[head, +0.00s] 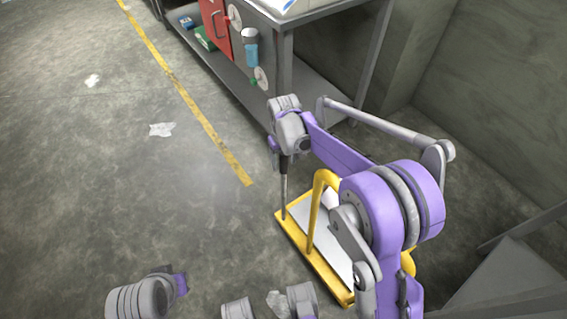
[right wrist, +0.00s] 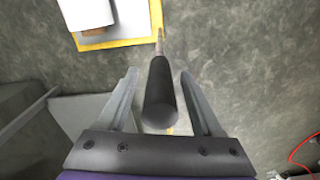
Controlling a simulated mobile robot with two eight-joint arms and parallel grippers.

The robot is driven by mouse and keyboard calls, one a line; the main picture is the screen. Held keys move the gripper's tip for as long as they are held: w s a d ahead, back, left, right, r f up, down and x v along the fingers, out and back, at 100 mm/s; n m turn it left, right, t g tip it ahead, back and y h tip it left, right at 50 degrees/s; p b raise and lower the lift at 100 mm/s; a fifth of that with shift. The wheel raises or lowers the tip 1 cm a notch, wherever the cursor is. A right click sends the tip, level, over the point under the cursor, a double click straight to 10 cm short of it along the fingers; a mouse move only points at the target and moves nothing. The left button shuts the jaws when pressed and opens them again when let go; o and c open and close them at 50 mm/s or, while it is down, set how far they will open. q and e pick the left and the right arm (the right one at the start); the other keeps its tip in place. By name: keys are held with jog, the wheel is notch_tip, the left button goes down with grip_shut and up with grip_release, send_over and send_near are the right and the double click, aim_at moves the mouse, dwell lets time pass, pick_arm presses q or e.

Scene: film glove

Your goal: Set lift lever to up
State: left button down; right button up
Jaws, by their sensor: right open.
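The lift lever has a dark grip on a thin metal shaft; in the right wrist view its grip (right wrist: 160,95) appears between the two grey fingers of my right gripper (right wrist: 160,74). The fingers stand apart, with visible gaps on both sides of the grip. In the head view the lever (head: 284,185) stands nearly upright at the far left corner of a yellow-framed lift (head: 326,277). My right gripper (head: 276,148) is at its top, partly hidden by the wrist. My left gripper is not shown.
A yellow tubular handle (head: 312,215) rises from the lift close to the lever. A metal workbench (head: 283,60) with a lower shelf stands beyond, beside a grey wall (head: 505,90). The floor to the left is mostly open, with a yellow line (head: 190,102) and paper scraps.

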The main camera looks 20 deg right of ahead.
jog(key=shift+f, duration=0.55)
grip_shut()
dwell(1.1)
